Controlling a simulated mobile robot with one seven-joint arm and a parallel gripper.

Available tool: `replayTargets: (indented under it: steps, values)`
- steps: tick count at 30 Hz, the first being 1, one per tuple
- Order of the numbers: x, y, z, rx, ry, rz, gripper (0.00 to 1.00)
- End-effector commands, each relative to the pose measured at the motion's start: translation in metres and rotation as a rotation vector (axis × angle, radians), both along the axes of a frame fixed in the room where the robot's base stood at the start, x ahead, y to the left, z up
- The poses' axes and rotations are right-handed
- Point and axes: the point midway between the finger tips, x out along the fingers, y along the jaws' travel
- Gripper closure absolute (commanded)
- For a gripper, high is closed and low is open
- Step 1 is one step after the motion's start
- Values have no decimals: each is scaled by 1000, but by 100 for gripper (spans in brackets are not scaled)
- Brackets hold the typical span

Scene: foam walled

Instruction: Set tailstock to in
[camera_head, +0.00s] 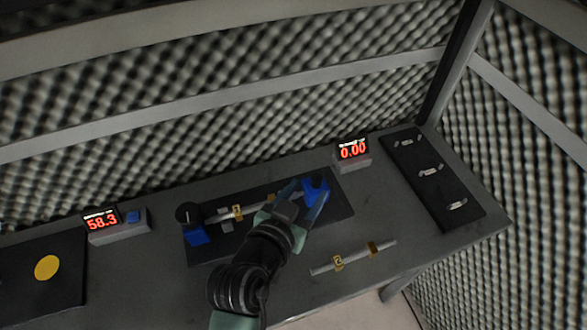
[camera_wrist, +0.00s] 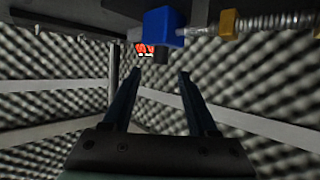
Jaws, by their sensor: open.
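The blue tailstock (camera_head: 316,188) stands at the right end of a dark base plate (camera_head: 338,208) on the bench. In the wrist view the blue block (camera_wrist: 163,27) is at the top, just beyond my fingertips. A rod with yellow bands (camera_head: 238,212) lies along the plate between it and the black knob (camera_head: 188,212) at the left. My gripper (camera_head: 307,187) is open and empty, with its fingers around or just short of the tailstock; I cannot tell if they touch it. In the wrist view the gap between my fingers (camera_wrist: 160,75) shows empty.
A loose rod with yellow bands (camera_head: 353,258) lies in front. A display reading 0.00 (camera_head: 352,150) stands behind the tailstock; another reads 58.3 (camera_head: 102,222) at left. A dark panel with metal handles (camera_head: 432,180) is at right, a yellow disc (camera_head: 47,267) at far left. Foam walls enclose the bench.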

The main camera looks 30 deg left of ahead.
Motion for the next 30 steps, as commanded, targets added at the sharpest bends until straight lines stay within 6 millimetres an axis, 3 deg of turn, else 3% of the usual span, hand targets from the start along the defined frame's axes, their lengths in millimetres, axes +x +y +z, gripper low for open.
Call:
replayTargets:
  steps: [6,11,30]
  values:
    - [-37,-4,14,1,1,1,41]
    - [-51,-6,20,0,1,1,41]
    - [-54,-7,23,0,0,0,41]
